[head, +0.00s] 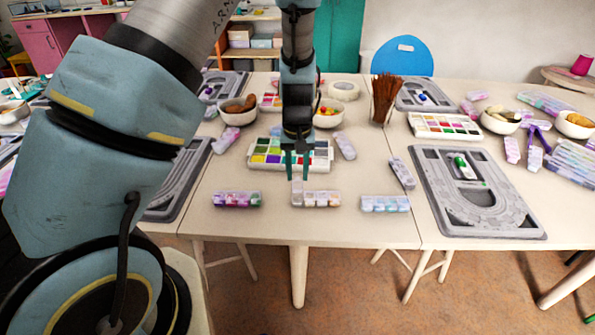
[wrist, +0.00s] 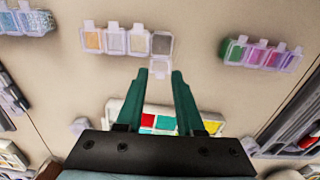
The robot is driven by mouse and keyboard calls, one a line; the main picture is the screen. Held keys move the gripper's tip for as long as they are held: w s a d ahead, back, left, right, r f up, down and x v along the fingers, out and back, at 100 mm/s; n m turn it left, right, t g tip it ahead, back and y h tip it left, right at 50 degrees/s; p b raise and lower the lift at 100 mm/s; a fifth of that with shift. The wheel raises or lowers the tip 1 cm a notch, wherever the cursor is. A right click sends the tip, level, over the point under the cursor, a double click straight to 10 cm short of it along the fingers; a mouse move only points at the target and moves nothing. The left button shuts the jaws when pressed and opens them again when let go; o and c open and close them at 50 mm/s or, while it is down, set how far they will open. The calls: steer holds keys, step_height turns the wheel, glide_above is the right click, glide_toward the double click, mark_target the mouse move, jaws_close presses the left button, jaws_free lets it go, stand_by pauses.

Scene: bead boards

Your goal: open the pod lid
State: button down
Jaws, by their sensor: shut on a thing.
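A row of small clear pods (head: 320,199) lies near the front edge of the middle table, below my gripper (head: 297,170). The same row shows in the wrist view (wrist: 116,41). The end pod nearest my fingers looks grey inside, and its clear lid (wrist: 159,66) stands out from it towards my gripper. In the head view this is the left end of the row, with the lid raised upright. My gripper (wrist: 160,74) is shut on the lid, the fingertips at its edge. The fingers partly hide the lid's edge.
Other pod rows lie to the left (head: 237,200) and right (head: 385,204). Behind my gripper is a white tray of coloured beads (head: 257,166). Grey bead boards (head: 520,218) lie on both sides. The table front between the pod rows is clear.

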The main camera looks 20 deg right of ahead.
steer(key=shift+s+a+f+t+h+b, duration=0.15)
steer(key=shift+s+t+h+b, duration=0.25)
steer(key=shift+t+b, duration=0.45)
steer(key=shift+s+a+r+t+b, duration=0.1)
steer(key=shift+s+r+t+b, duration=0.15)
steer(key=shift+t+b, duration=0.2)
steer(key=c, duration=0.9)
jaws_free()
steer(key=shift+o, duration=0.2)
steer(key=v, duration=1)
steer(key=shift+a+r+p, duration=0.15)
steer(key=shift+r+p, duration=0.2)
steer(key=shift+p, duration=0.05)
